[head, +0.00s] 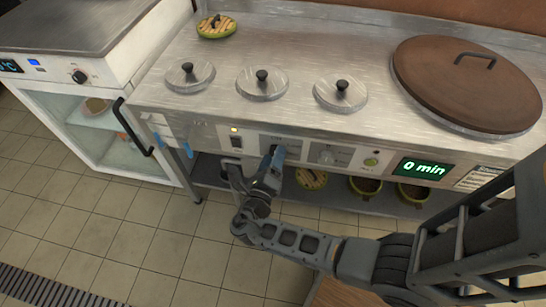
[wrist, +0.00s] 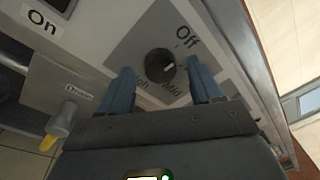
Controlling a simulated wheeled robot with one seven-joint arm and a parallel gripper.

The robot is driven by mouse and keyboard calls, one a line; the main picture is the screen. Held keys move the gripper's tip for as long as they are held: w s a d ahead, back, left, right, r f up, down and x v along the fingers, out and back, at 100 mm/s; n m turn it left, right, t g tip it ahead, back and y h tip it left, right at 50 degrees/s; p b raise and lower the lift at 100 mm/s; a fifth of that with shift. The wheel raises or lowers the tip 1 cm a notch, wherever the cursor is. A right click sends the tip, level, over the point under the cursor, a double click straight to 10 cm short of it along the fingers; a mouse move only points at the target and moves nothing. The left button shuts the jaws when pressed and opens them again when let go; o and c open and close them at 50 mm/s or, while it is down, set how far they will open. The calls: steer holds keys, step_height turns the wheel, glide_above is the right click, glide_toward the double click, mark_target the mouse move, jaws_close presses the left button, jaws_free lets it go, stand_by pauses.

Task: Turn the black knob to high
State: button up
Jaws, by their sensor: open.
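The black knob (wrist: 160,66) sits on a grey dial plate in the wrist view. "Off" is printed at its upper right, "Mid" at its lower right, and a partly hidden label ending in "gh" at its lower left. A white mark shows on the knob's right side; its exact setting is hard to tell. My gripper (wrist: 160,72) is open, with one blue-grey finger on each side of the knob and a visible gap to it. In the head view my gripper (head: 277,154) is at the counter's front panel and hides the knob.
A lit rocker switch (head: 236,141) is left of my gripper, and a second, pale knob (head: 327,157) is to its right. A drain tap (wrist: 62,122) is near the left finger. A "0 min" display (head: 425,169) is farther right. The counter edge overhangs a lower shelf with pots.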

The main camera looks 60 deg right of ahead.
steer(key=shift+d, duration=0.35)
steer(key=c, duration=1)
steer(key=shift+c, duration=0.2)
